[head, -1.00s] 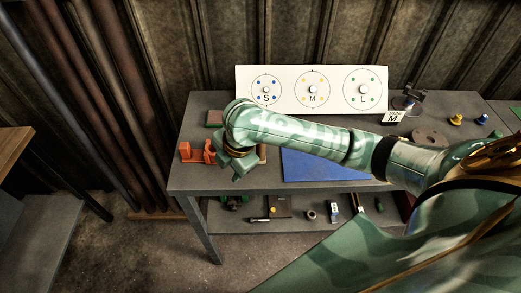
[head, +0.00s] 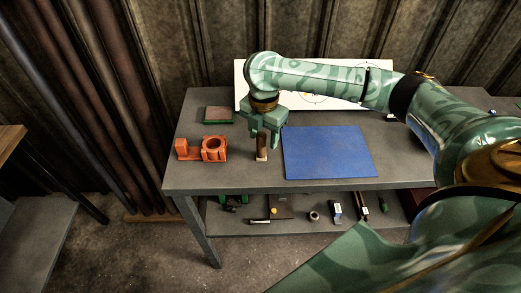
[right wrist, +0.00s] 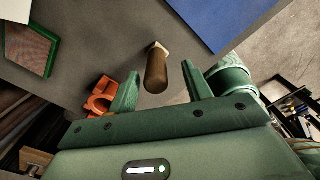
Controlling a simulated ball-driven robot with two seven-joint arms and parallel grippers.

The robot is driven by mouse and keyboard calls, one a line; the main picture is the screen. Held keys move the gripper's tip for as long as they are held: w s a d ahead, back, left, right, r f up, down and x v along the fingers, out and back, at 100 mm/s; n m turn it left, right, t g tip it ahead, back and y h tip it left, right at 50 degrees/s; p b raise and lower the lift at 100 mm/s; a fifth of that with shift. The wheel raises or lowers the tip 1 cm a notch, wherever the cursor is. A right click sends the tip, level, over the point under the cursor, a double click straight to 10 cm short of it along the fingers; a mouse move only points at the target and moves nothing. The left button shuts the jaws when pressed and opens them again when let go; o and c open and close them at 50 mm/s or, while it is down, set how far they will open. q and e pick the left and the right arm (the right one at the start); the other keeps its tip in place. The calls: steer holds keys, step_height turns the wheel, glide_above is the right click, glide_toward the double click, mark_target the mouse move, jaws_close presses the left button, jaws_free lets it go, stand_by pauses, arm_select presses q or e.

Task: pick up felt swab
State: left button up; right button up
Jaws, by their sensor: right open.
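The felt swab (head: 262,146) has a brown handle and a pale end, and stands upright on the grey table, pale end down. In the right wrist view the swab (right wrist: 156,72) points its handle toward my gripper. My right gripper (head: 264,124) is directly above it, pointing down. In the wrist view my right gripper (right wrist: 162,84) is open, with the handle's top between or just beyond its two green fingers. I cannot tell whether they touch it. My left gripper is not in view.
An orange holder (head: 214,150) stands left of the swab. A green-edged brown pad (head: 218,116) lies behind it. A blue mat (head: 328,152) lies to the right. A white board (head: 240,84) stands at the back, partly behind my arm. Several small items lie on the lower shelf (head: 295,228).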

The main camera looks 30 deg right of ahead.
mark_target(262, 146)
steer(key=f+b, duration=0.1)
steer(key=f, duration=0.1)
steer(key=f+b, duration=0.1)
steer(key=f, duration=0.2)
steer(key=shift+w+f+b, duration=0.3)
steer(key=shift+w+b, duration=0.05)
steer(key=shift+b, duration=0.05)
steer(key=shift+r, duration=0.1)
steer(key=shift+s, duration=0.1)
steer(key=shift+c, duration=0.3)
steer(key=c, duration=1)
steer(key=shift+r, duration=0.15)
